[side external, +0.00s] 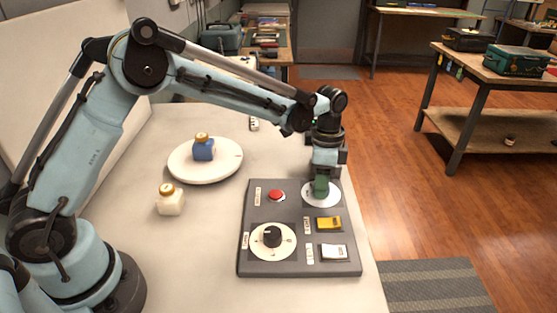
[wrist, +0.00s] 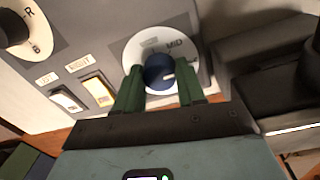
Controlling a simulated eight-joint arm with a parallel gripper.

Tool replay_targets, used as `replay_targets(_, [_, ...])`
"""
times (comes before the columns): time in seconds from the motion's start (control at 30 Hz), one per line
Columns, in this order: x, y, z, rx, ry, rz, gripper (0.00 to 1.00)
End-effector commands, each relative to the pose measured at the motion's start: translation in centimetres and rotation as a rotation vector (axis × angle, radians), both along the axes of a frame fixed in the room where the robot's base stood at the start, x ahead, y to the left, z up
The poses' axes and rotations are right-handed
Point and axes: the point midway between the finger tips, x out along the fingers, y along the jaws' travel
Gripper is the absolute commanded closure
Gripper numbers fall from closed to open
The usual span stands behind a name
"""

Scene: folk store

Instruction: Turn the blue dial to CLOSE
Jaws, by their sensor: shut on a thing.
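The blue dial (wrist: 157,68) sits on a round white plate (wrist: 135,49) with the word MID legible on it. A small white mark shows on the dial; other plate lettering is too unclear to read. My gripper (wrist: 159,80) is shut on the dial, with a green finger on each side. In the side view, my gripper (side external: 320,188) points down over the white plate (side external: 309,200) at the back right of the grey panel (side external: 290,215). The dial itself is hidden there.
The panel also has a red button (side external: 277,195), a black knob (side external: 271,237), a yellow switch (side external: 329,223) and a white switch (side external: 333,251). A blue jar (side external: 203,151) stands on a round white plate (side external: 181,173). A white jar (side external: 170,204) stands nearby.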

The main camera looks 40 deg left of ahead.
Motion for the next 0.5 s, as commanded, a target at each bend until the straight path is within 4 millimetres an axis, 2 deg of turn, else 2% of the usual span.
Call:
replay_targets(0.2, [0.01,-0.03,0.08,-0.001,0.002,-0.11,0.91])
replay_targets(0.5, [0.02,-0.04,0.08,0.0,0.001,-0.173,0.91])
